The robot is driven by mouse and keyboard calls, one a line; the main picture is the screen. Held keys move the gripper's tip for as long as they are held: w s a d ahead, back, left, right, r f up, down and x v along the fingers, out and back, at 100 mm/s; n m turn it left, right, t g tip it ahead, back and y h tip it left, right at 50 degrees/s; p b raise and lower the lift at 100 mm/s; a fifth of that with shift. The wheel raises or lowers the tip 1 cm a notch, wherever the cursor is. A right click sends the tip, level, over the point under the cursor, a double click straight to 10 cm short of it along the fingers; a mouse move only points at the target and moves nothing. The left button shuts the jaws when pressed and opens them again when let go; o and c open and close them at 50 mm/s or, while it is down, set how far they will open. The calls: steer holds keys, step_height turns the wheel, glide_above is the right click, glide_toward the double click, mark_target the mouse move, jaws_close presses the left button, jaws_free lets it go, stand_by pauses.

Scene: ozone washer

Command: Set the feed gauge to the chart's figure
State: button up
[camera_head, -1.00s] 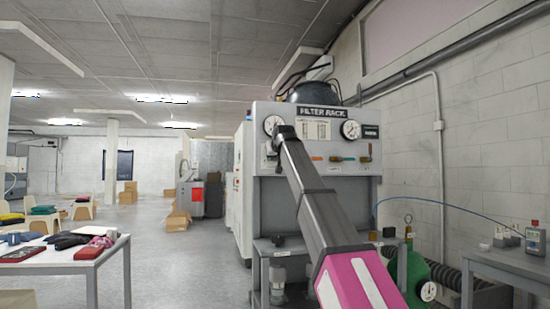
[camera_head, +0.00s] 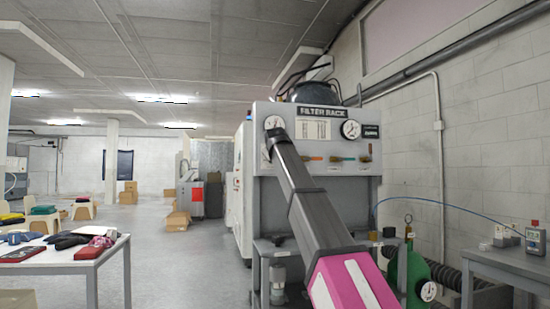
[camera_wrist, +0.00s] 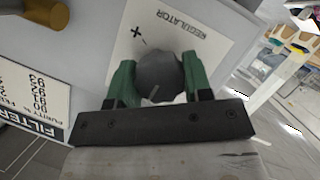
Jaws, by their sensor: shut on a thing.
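In the wrist view, my gripper (camera_wrist: 158,62) has its green fingers on both sides of a dark grey round knob (camera_wrist: 160,80) and is shut on it. The knob sits on a white plate (camera_wrist: 205,45) marked "REGULATOR" with a plus sign. Gauge readings are too small to tell. My arm hides the knob in the head view.
A green cylinder (camera_head: 414,275) and a side table (camera_head: 500,262) stand at right. A white table (camera_head: 85,262) stands at left; the floor between is clear.

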steer(key=n+t+h, duration=0.1)
steer(key=n, duration=0.2)
steer(key=shift+h, duration=0.3)
steer(key=shift+n+t, duration=0.3)
steer(key=o, duration=0.9)
steer(key=shift+s, duration=0.1)
steer(key=s, duration=0.3)
steer(key=s+r, duration=0.1)
steer(key=s, duration=0.3)
steer(key=s+r, duration=0.1)
steer(key=s, duration=0.2)
steer(key=shift+s+a, duration=0.25)
steer(key=shift+a, duration=0.1)
